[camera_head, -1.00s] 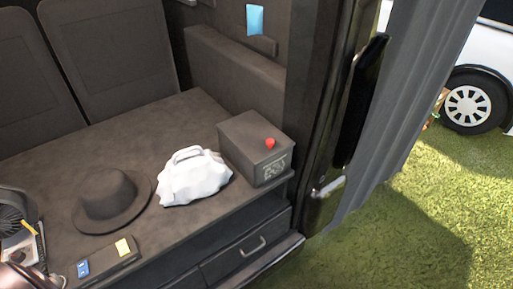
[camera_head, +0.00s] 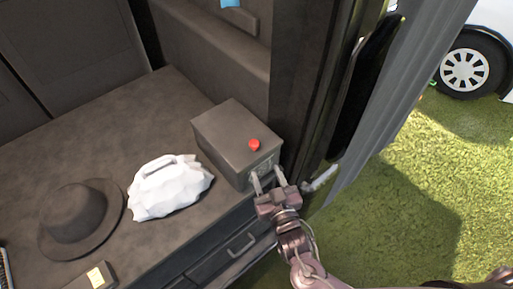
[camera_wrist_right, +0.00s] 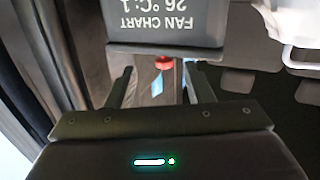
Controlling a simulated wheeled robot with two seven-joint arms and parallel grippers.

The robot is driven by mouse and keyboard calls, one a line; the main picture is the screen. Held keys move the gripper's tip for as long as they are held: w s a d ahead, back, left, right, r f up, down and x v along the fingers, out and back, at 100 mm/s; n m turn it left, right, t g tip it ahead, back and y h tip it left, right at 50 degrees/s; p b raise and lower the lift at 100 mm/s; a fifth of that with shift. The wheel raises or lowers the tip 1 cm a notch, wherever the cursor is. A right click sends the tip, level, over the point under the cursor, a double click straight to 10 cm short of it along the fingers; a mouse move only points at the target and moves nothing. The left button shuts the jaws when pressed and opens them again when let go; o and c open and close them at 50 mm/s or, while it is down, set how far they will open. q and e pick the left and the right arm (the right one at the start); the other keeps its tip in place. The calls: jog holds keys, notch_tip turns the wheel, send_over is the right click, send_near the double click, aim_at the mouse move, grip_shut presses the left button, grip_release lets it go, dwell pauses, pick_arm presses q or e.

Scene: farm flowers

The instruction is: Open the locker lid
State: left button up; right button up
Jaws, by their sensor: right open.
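The locker is a dark grey box (camera_head: 222,136) with its lid shut and a red knob (camera_head: 254,145) on top near the front. In the right wrist view the locker's front (camera_wrist_right: 165,22) shows upside-down lettering, and the red knob (camera_wrist_right: 165,63) lies beyond its edge. My right gripper (camera_head: 268,176) is open and empty, with its fingers apart just in front of the locker's front face. The fingers also show in the right wrist view (camera_wrist_right: 157,75). I cannot tell whether they touch the box. My left gripper is not in view.
A white bag (camera_head: 168,188) stands left of the locker and a dark hat (camera_head: 82,215) lies farther left on the dark bench (camera_head: 120,115). A drawer with a handle (camera_head: 240,244) is below. A door frame and grey curtain (camera_head: 395,100) stand close on the right.

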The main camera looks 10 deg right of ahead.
aim_at(256, 147)
jog(key=shift+t, duration=0.3)
jog(key=w, duration=0.2)
jog(key=w+a+r, duration=0.1)
jog(key=w, duration=0.1)
jog(key=w+r+p, duration=0.1)
jog(key=w, duration=0.1)
jog(key=shift+w+a+r, duration=0.25)
jog(key=shift+w+a, duration=0.25)
jog(key=shift+w, duration=0.3)
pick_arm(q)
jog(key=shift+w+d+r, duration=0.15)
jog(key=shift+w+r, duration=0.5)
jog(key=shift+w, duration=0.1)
pick_arm(e)
jog(key=shift+c, duration=0.4)
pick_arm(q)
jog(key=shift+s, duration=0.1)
pick_arm(e)
grip_shut()
